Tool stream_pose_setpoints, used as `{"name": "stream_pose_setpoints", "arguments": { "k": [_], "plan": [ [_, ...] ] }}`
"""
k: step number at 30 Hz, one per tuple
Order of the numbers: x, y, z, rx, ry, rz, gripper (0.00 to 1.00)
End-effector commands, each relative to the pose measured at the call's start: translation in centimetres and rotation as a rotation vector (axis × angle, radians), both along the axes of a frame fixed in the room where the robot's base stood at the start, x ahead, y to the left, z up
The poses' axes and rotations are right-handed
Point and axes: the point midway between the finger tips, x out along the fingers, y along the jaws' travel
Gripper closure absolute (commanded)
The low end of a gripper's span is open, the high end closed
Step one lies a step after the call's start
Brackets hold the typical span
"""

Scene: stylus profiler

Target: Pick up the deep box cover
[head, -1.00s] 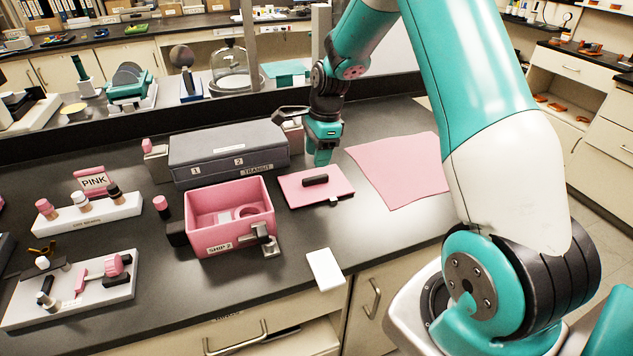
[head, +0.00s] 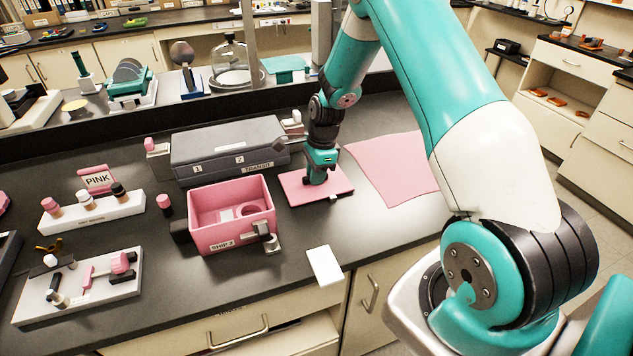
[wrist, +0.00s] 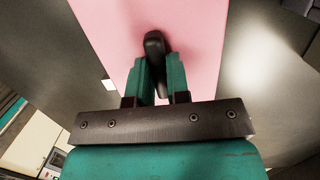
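The deep box cover is a flat pink lid (head: 335,186) with a dark bar handle, lying on the black bench right of the pink box (head: 215,242). My gripper (head: 316,182) is down at the handle from above. In the wrist view the dark handle (wrist: 154,44) stands between the two teal fingers (wrist: 160,78), which look closed against its sides. The pink plate of the cover (wrist: 195,25) lies below them. In the head view my gripper hides most of the handle. The cover looks flat on the bench.
The open pink box has a metal latch at its front right corner. A grey case (head: 225,150) stands close behind, left of my gripper. A pink sheet (head: 395,170) lies to the right. A white card (head: 325,266) lies near the front edge.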

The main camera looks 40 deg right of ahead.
Motion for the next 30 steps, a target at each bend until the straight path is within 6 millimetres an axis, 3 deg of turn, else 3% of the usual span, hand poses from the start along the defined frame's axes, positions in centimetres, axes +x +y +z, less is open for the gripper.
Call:
{"name": "stream_pose_setpoints", "arguments": {
  "k": [11,17,20,30],
  "plan": [
    [0.0,0.0,0.1,0.0,0.0,0.0,1.0],
    [0.1,0.0,1.4,-0.001,-0.004,-0.001,1.0],
    [0.1,0.0,3.1,-0.001,-0.005,-0.001,1.0],
    [0.1,0.0,13.3,-0.002,-0.007,0.0,1.0]
  ]
}}
